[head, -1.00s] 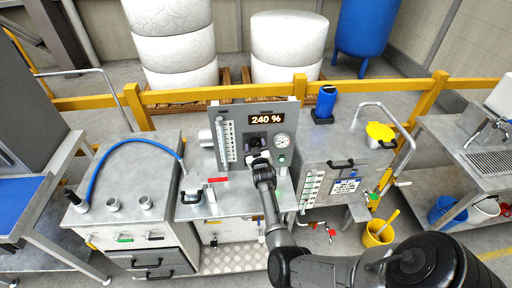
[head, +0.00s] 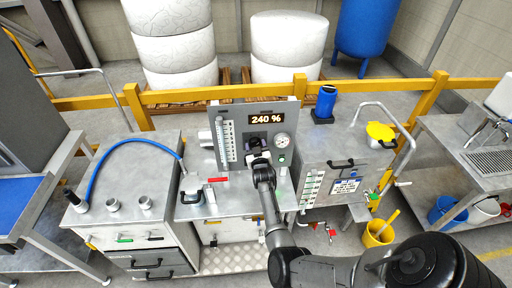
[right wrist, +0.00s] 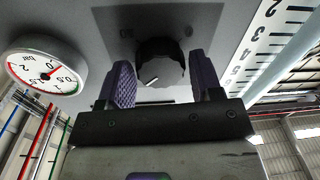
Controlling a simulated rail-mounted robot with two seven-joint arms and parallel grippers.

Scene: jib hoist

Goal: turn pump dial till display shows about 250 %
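The pump display (head: 265,119) on the grey upright panel (head: 229,110) reads 240 %. The dark round pump dial (right wrist: 160,63) with a white pointer line is on the panel; in the head view it shows as a dark shape (head: 254,142) below the display, partly covered by my gripper. My right gripper (head: 258,158) is in front of the dial. In the right wrist view its purple-padded fingers (right wrist: 165,82) are spread to both sides of the dial, with visible gaps, and hold nothing. My left gripper is in neither view.
A round pressure gauge (head: 282,141) sits right of the dial, and a white level scale (head: 228,139) left of it. A steel bench (head: 225,203) lies below. A steel box with a blue container (head: 325,102) stands close on the right.

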